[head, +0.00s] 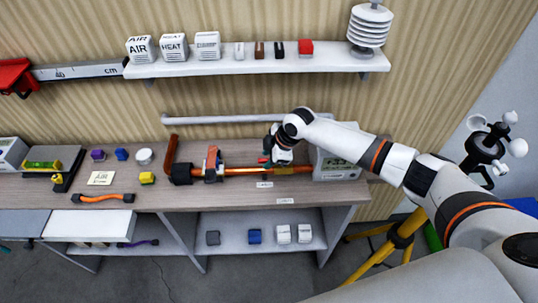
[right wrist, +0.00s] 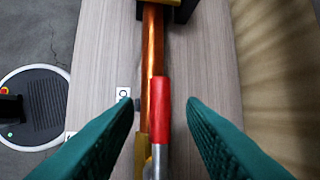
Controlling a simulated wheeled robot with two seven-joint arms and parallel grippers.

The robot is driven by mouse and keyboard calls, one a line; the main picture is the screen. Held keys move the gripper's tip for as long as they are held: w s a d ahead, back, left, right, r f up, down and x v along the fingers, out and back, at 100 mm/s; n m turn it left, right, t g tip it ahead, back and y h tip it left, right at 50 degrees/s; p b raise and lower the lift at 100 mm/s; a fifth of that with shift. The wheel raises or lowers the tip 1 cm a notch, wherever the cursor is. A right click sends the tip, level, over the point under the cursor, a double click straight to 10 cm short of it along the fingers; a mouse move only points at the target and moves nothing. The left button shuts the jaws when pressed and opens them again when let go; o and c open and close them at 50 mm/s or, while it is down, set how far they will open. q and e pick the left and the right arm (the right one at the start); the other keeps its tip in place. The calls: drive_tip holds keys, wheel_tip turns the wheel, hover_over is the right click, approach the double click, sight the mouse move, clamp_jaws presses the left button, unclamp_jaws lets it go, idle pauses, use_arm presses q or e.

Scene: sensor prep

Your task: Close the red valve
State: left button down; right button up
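The red valve handle (right wrist: 160,108) shows in the right wrist view as a red lever lying along the copper pipe (right wrist: 152,45), with a silver part at its lower end. In the head view a small red part of it (head: 264,160) shows beside my right gripper (head: 279,157), which hides the rest. My right gripper is open, with one teal finger on each side of the red handle in the right wrist view (right wrist: 161,104). Gaps show between the fingers and the handle. My left gripper is not in view.
An orange-handled valve (head: 212,160) stands on the pipe to the left. A grey instrument box (head: 338,168) stands at the pipe's right end. A wall shelf (head: 260,64) runs above the bench. Small blocks and a black-ended orange cable (head: 102,198) lie at the left.

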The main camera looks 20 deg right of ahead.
clamp_jaws()
